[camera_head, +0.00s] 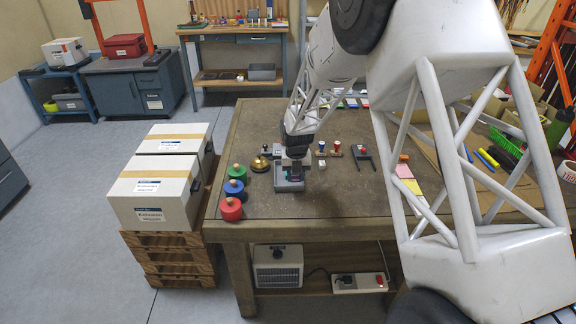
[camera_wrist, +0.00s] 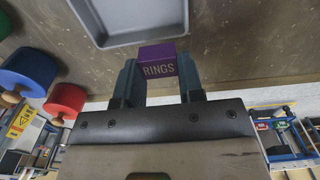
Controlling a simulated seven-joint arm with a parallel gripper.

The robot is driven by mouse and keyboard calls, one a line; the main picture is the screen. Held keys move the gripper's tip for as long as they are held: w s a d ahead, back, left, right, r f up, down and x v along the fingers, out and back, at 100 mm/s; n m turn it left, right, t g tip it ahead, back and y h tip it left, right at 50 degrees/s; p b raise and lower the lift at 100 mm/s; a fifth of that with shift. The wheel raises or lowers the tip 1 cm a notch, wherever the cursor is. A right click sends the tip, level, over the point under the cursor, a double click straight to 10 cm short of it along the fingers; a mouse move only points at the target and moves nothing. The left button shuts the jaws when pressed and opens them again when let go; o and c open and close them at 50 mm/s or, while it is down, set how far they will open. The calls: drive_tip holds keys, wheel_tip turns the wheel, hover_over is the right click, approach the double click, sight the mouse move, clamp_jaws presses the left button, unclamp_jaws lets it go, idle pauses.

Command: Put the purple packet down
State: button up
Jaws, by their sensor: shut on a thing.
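The purple packet (camera_wrist: 158,60), a small box lettered "RINGS", is in the wrist view, gripped between the two fingers of my gripper (camera_wrist: 158,72). A shallow grey tray (camera_wrist: 101,36) shows just beyond the packet in the wrist view, and the packet overlaps its edge in the picture. In the head view my gripper (camera_head: 293,164) points down over the grey tray (camera_head: 289,186) on the brown worktable (camera_head: 335,201). The packet is mostly hidden by the gripper there. I cannot tell whether the packet touches anything below.
Green, blue and red spools (camera_head: 230,209) stand along the table's left edge, with a brass-coloured piece (camera_head: 260,164) near them. Two small cups (camera_head: 336,146) and a dark stand (camera_head: 362,153) are to the right. The table front is clear. White boxes (camera_head: 155,200) stand left of the table.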

drive_tip(key=w, duration=0.4)
drive_tip(key=w+a+f, duration=0.1)
drive_tip(key=w, duration=0.4)
drive_tip(key=w+a, duration=0.1)
drive_tip(key=w, duration=0.3)
drive_tip(key=shift+w+a+f, duration=0.15)
drive_tip(key=shift+w+a, duration=0.05)
drive_tip(key=shift+w, duration=0.2)
drive_tip(key=shift+f, duration=0.15)
drive_tip(key=shift+f, duration=1.6)
drive_tip(key=shift+f, duration=0.15)
drive_tip(key=o, duration=0.9)
wheel_tip(320, 180, up, 12)
drive_tip(key=shift+r, duration=0.15)
